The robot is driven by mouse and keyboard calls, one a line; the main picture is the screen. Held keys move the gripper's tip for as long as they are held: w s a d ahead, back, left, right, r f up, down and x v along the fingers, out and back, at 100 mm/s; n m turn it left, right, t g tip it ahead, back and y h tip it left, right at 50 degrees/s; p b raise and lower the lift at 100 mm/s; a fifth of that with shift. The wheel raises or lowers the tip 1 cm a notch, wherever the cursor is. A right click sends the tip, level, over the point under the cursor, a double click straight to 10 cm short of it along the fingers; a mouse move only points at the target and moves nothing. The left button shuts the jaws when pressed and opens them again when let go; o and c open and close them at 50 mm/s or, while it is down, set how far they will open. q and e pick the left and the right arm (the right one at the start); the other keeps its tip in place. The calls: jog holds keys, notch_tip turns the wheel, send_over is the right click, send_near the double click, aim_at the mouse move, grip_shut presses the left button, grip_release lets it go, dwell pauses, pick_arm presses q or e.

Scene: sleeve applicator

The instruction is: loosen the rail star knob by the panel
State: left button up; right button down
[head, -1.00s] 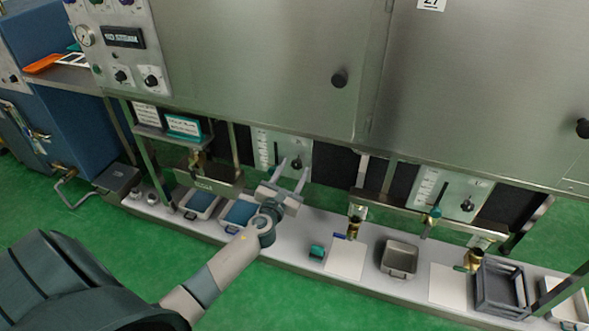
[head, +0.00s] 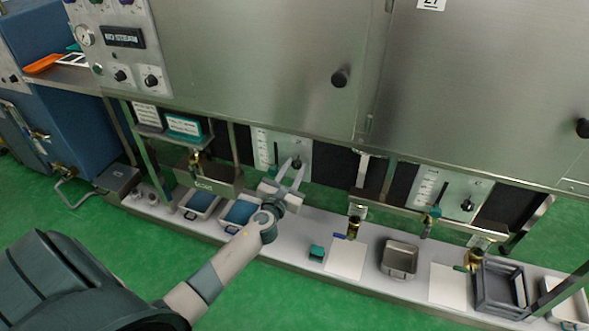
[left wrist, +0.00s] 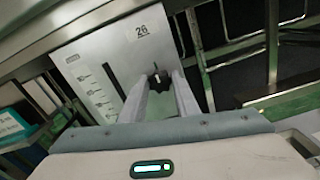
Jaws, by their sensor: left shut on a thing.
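The black star knob (head: 297,161) sits on the right part of a pale panel (head: 264,146) under the steel cabinet. My left gripper (head: 294,166) reaches up to it from below and is shut on it. In the left wrist view, the star knob (left wrist: 156,80) shows between the two pale fingers, near their tips. The panel (left wrist: 95,62) there carries a "26" label (left wrist: 142,29), a scale and a dark vertical slot left of the knob. The fingers partly hide the knob's sides. My right gripper is not in view.
A second panel (head: 428,186) with its own black knob (head: 467,205) is to the right. Below, the long bench holds blue-filled trays (head: 240,226), a teal block (head: 317,253), a metal tray (head: 413,259) and a dark crate (head: 484,294). Brass valves hang above it.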

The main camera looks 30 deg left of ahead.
pick_arm(q)
jog(key=shift+n, duration=0.5)
jog(key=shift+n+b, duration=0.3)
jog(key=shift+n, duration=0.8)
jog(key=n, duration=0.3)
jog(key=shift+n, duration=0.3)
jog(key=n, duration=0.2)
jog(key=shift+n+b, duration=0.3)
jog(key=shift+b, duration=0.1)
jog(key=n, duration=0.2)
jog(key=shift+n, duration=0.4)
jog(key=n, duration=0.5)
jog(key=shift+n, duration=1.2)
jog(key=n+p, duration=0.1)
jog(key=n, duration=0.2)
jog(key=shift+n, duration=1.1)
jog(key=shift+n+p, duration=0.45)
jog(key=shift+n, duration=0.75)
jog(key=shift+f+n, duration=0.1)
jog(key=shift+n, duration=0.2)
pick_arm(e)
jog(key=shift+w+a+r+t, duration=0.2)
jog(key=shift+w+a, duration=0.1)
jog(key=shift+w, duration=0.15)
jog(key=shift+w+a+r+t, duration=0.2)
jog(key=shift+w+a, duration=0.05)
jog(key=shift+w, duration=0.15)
